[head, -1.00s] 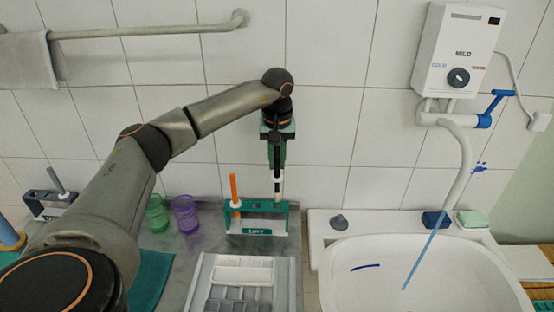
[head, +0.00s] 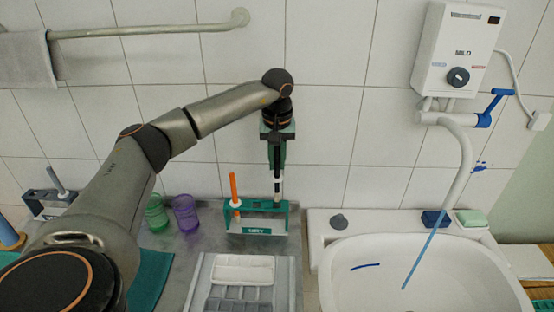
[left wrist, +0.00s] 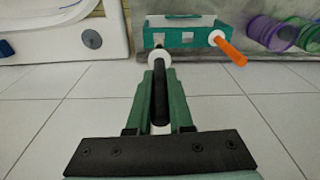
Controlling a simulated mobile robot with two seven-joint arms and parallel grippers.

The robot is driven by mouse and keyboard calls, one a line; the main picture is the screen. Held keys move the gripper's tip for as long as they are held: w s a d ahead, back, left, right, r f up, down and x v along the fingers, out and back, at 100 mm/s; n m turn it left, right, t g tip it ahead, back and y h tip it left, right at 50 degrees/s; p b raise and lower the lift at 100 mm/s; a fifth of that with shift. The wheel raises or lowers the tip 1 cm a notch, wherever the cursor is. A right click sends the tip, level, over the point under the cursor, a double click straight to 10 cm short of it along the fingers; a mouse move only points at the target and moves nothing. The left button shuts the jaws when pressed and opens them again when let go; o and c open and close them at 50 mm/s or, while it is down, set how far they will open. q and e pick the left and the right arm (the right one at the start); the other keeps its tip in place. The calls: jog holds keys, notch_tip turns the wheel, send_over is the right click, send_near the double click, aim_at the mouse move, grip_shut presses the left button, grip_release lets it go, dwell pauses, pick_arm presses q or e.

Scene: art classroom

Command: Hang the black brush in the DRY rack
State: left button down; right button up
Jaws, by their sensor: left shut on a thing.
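My left gripper (head: 276,160) points down in front of the tiled wall. It is shut on the black brush (head: 277,172), which hangs upright with a white collar below the fingers. In the left wrist view, the black brush (left wrist: 160,95) lies between the green fingers. A green rack (head: 240,230) with small, hard-to-read lettering stands below, on the counter. The brush's lower end overlaps the rack's right part in the head view; I cannot tell whether it is in a slot. My right gripper is not in view.
An orange brush (head: 233,187) stands in the rack's left part. Green (head: 157,215) and purple (head: 186,214) cups are to its left, a sectioned tray (head: 205,285) in front, and a sink (head: 400,270) to the right. A grey rack (head: 40,208) holds another brush at far left.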

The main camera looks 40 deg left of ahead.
aim_at(277, 190)
pick_arm(q)
jog(key=shift+f, duration=0.2)
jog(key=shift+f+b, duration=1.25)
jog(key=shift+f, duration=1.35)
jog(key=shift+f+b, duration=0.95)
jog(key=shift+f, duration=0.95)
jog(key=shift+c, duration=0.9)
grip_release()
jog(key=shift+r, duration=0.1)
